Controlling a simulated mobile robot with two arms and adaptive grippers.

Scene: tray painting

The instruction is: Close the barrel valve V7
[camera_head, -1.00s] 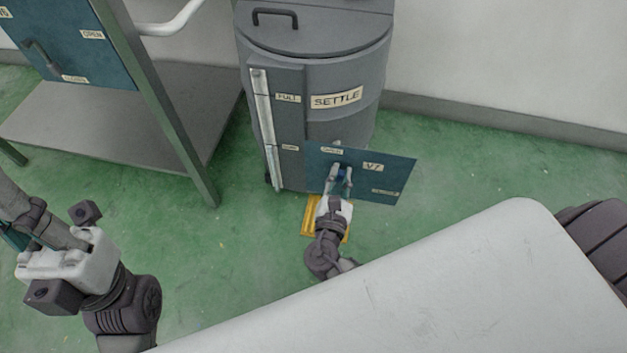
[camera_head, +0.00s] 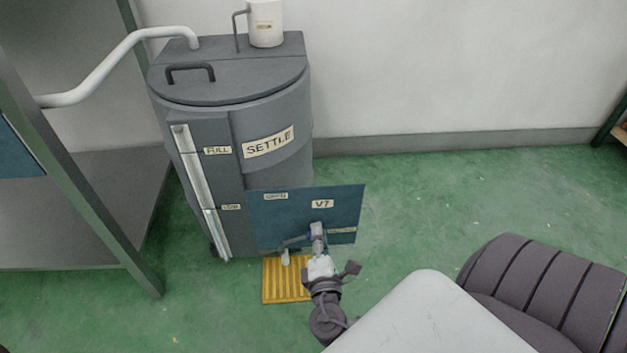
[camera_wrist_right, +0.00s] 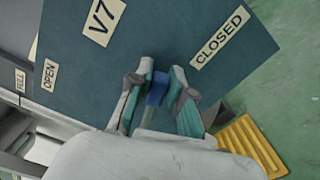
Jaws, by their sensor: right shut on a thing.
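The grey barrel (camera_head: 285,165) marked SETTLE stands against the wall. A blue-green plate (camera_head: 275,215) labelled V7 sits low on its front; in the wrist view the plate (camera_wrist_right: 160,35) shows an OPEN label (camera_wrist_right: 50,75) at left and a CLOSED label (camera_wrist_right: 220,38) at right. My right gripper (camera_head: 304,246) is at the lower part of the plate. In the wrist view its two fingers (camera_wrist_right: 157,95) are shut on the blue valve handle (camera_wrist_right: 157,88). The fingers hide much of the handle, so its exact angle is unclear. My left gripper is out of view.
A yellow ribbed floor piece (camera_head: 285,282) lies below the plate. A grey metal stand (camera_head: 85,150) is at the left, with a white pipe (camera_head: 110,65) running to the barrel lid. A white mug-like container (camera_head: 266,22) stands behind the lid.

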